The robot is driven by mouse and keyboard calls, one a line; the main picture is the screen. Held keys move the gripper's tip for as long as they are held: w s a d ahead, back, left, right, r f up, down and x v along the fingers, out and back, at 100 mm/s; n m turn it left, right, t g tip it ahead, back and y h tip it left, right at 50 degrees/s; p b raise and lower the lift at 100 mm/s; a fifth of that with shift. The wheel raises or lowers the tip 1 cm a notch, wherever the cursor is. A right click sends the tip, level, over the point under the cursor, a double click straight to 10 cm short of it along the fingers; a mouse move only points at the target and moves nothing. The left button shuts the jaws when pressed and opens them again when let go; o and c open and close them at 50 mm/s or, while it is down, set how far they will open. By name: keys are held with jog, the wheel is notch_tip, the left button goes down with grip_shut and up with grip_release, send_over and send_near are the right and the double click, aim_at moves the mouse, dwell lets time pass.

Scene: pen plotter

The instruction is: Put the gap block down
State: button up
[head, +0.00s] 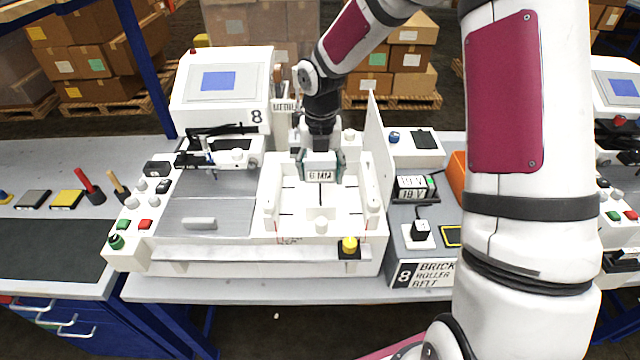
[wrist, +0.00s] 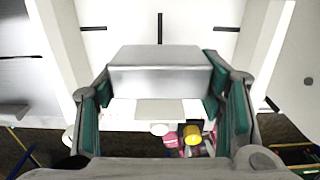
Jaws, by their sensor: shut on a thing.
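The gap block (head: 319,167) is a small grey block with a white label reading "6 MM". My gripper (head: 320,160) is shut on it and holds it over the white bed of the plotter (head: 345,205), in the right part of the machine. In the wrist view the block (wrist: 160,72) sits between the green-padded fingers (wrist: 162,105). Whether its underside touches the bed cannot be told. The label faces the head camera. The block's back is hidden by my gripper.
A grey sliding panel (head: 205,225) lies left of the bed. An upright white plate (head: 379,150) stands close on the right. A yellow knob (head: 349,246) is at the front. A belt unit marked "BRICK ROLLER BELT" (head: 425,273) stands at the right.

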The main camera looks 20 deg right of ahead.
aim_at(320, 182)
jog(key=shift+f, duration=2.25)
jog(key=o, duration=1.3)
jog(key=shift+f, duration=0.15)
